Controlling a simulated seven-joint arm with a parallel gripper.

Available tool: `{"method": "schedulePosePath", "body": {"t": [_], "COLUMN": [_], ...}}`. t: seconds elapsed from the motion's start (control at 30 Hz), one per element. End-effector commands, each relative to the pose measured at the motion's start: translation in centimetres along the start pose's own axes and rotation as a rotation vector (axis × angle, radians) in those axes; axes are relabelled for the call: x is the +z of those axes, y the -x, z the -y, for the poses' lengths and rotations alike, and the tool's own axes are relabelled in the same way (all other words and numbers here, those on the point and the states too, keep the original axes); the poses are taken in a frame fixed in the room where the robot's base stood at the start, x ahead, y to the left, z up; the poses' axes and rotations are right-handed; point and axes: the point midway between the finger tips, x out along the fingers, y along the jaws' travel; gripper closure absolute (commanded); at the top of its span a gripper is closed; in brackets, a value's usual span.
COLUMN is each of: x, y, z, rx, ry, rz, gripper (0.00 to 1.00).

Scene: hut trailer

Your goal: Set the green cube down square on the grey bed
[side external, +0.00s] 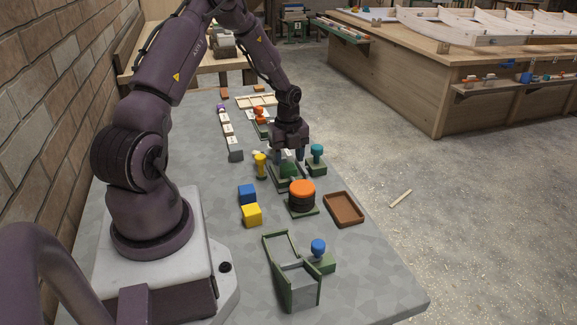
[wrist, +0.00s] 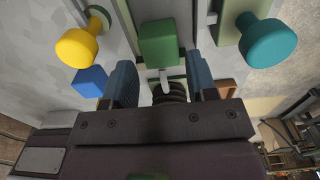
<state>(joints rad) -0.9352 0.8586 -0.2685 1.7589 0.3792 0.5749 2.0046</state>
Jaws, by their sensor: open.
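The green cube (wrist: 158,43) shows in the wrist view between and just beyond my two blue fingertips, with a gap on each side. In the side view, my gripper (side external: 288,158) points down over a green-edged piece (side external: 286,181) in the middle of the table, and a dark green block between the fingers is mostly hidden. My gripper (wrist: 160,68) is open. The cube seems to rest on something below it, but its underside is hidden, so I cannot tell whether it sits square. Little of any grey bed shows beneath it.
A yellow knob (side external: 260,165) and a teal knob (side external: 317,153) stand close on either side. An orange-topped cylinder (side external: 302,192) stands just in front. Blue (side external: 247,194) and yellow (side external: 252,215) cubes, a brown tray (side external: 344,195) and a green-walled grey ramp (side external: 298,273) lie nearer.

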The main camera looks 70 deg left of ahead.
Motion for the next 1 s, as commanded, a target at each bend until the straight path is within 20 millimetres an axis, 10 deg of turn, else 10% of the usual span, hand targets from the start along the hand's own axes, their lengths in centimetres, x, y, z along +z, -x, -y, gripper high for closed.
{"method": "schedulePosePath", "body": {"t": [0.57,1.0], "x": [-0.9,-17.0], "y": [9.5,25.1], "z": [0.4,-1.7], "rx": [-0.004,-0.264], "ry": [0.032,0.786], "rz": [0.020,0.104], "gripper": [0.48,0.48]}}
